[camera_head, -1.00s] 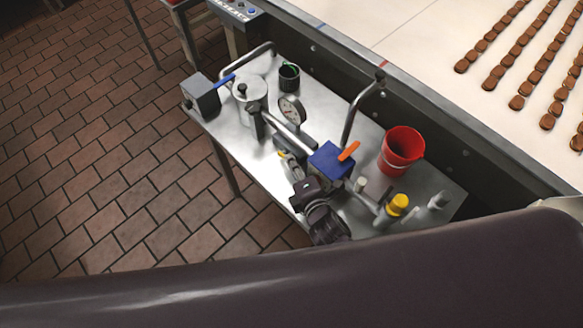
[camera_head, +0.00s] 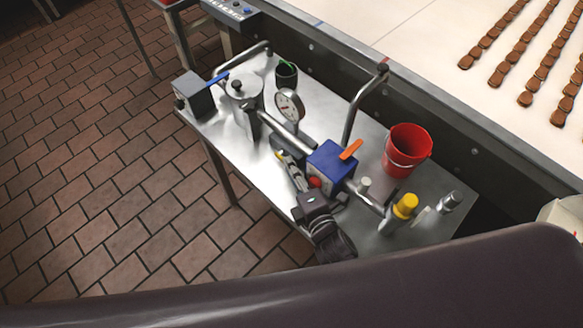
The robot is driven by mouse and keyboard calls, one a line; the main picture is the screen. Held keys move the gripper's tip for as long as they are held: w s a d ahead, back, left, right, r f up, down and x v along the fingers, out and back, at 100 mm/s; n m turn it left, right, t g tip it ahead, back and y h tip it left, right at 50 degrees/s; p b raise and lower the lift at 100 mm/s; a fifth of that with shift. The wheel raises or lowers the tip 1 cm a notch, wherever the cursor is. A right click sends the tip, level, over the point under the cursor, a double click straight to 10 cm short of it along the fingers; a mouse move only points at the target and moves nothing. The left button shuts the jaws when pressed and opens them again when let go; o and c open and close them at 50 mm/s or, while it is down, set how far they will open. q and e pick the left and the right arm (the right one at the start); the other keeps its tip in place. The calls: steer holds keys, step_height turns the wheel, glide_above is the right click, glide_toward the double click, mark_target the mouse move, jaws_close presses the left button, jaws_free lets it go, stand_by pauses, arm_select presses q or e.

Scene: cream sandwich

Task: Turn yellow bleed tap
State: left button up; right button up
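My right gripper (camera_head: 287,165) reaches in from the bottom centre over the steel table, left of the blue valve box (camera_head: 330,162). Its fingers point up and left, and I cannot tell whether they are open or shut. A small yellow piece (camera_head: 279,154) shows right at the fingertips; it may be the bleed tap, and I cannot tell whether the fingers touch it. A larger yellow cap (camera_head: 406,204) tops a grey fitting at the right end of the pipe, apart from the gripper. A red round part (camera_head: 315,182) shows beside the gripper. My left gripper is not in view.
The steel table (camera_head: 225,135) carries a round gauge (camera_head: 290,105), a lidded metal pot (camera_head: 242,95), a dark cup (camera_head: 286,74), an orange lever (camera_head: 351,149) and a red bucket (camera_head: 407,150). A conveyor (camera_head: 420,45) with brown pieces runs behind. Tiled floor lies left.

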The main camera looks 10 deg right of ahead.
steer(key=shift+o, duration=0.4)
steer(key=shift+s+r, duration=0.1)
steer(key=shift+s, duration=0.05)
steer(key=shift+v, duration=3.85)
steer(key=shift+o, duration=0.5)
